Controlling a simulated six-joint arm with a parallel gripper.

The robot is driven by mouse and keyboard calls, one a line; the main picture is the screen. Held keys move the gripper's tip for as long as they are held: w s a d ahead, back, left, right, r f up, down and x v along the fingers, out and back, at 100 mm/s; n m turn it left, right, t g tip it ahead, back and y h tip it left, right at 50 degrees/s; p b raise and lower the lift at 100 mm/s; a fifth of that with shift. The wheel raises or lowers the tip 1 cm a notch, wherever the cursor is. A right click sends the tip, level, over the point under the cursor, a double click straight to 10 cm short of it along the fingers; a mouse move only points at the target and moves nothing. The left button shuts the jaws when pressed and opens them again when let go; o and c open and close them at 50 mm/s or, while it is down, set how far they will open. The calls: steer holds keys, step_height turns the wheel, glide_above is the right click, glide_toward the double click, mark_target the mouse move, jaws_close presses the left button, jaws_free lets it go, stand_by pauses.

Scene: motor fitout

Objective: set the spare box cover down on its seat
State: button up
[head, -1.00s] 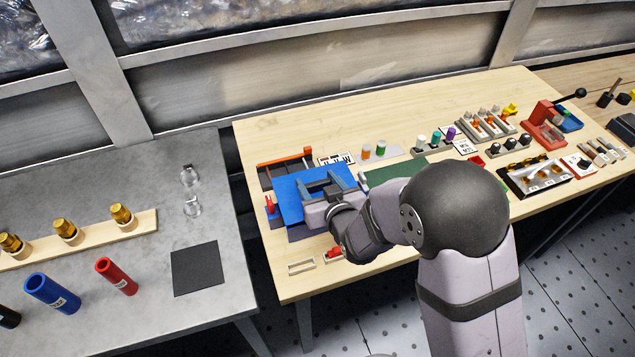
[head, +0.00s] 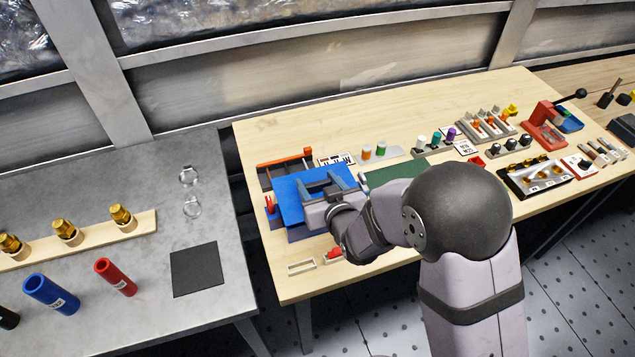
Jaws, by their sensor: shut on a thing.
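The box cover is a flat blue plate (head: 289,202) at the left end of the wooden table. My gripper (head: 330,183) is over the plate with its grey fingers shut on it. The plate looks level. A darker blue part (head: 299,234) shows under its front edge, and I cannot tell whether the plate touches it. My wrist and arm hide the plate's right front part and whatever lies below it.
A dark tray with an orange bar (head: 285,169) stands just behind the plate. A red item (head: 270,205) stands at its left, and a green mat (head: 395,172) lies to the right. Small pale frames (head: 301,267) lie at the front edge.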

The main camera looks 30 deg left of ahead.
steer(key=shift+f+b, duration=0.75)
steer(key=shift+b, duration=0.1)
steer(key=o, duration=1.5)
steer(key=shift+c, duration=0.2)
steer(key=shift+f, duration=0.1)
steer(key=shift+s, duration=0.1)
steer(key=shift+b+v, duration=0.85)
steer(key=shift+v, duration=2.8)
